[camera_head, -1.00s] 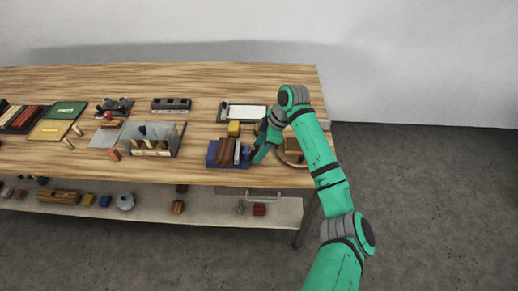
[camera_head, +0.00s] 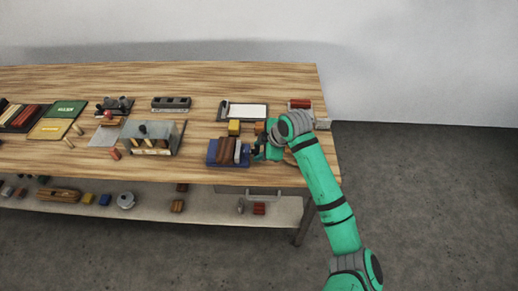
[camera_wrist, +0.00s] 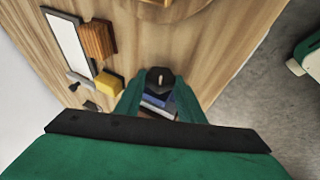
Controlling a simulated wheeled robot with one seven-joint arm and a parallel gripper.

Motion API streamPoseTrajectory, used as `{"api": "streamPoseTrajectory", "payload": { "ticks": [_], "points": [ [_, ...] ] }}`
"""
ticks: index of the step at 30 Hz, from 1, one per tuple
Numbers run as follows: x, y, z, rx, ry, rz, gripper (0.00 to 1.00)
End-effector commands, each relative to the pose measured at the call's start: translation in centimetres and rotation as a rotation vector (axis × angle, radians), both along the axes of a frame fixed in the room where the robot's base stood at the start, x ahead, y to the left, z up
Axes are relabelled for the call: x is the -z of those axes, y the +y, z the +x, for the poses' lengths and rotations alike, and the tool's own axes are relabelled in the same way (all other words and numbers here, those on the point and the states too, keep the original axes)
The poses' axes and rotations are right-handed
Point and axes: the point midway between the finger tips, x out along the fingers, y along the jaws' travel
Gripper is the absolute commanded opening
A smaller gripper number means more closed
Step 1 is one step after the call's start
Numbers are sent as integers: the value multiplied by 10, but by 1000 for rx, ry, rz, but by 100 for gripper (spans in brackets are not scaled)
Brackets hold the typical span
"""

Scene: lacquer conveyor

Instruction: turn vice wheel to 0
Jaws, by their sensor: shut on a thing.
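The vice (camera_head: 213,158) is blue and holds brown wooden pieces near the right end of the bench. Its wheel side faces my gripper (camera_head: 259,150), which is at the vice's right end. In the wrist view, my gripper (camera_wrist: 160,88) has its green fingers around a dark, angular part with a small pale peg, which looks like the vice wheel (camera_wrist: 160,73). The blue vice body (camera_wrist: 157,98) shows between the fingers. Much of the wheel is hidden by the fingers, and no number on it can be read.
A yellow block (camera_head: 234,128) stands just behind the vice, with a white framed board (camera_head: 247,111) further back. A glass-sided box (camera_head: 153,138) stands to the left. A red-topped item (camera_head: 300,104) is at the back right. The bench's right edge is close to my arm.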

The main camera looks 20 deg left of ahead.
Motion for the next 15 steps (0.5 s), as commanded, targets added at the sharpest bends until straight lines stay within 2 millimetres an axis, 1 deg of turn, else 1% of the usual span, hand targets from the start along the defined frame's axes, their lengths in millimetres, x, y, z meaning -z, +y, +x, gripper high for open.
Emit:
{"api": "streamPoseTrajectory", "payload": {
  "ticks": [6,15],
  "points": [
    [0,-1,-3,0,-109,34,13],
    [1,-1,-4,-1,-171,51,13]
  ]
}}
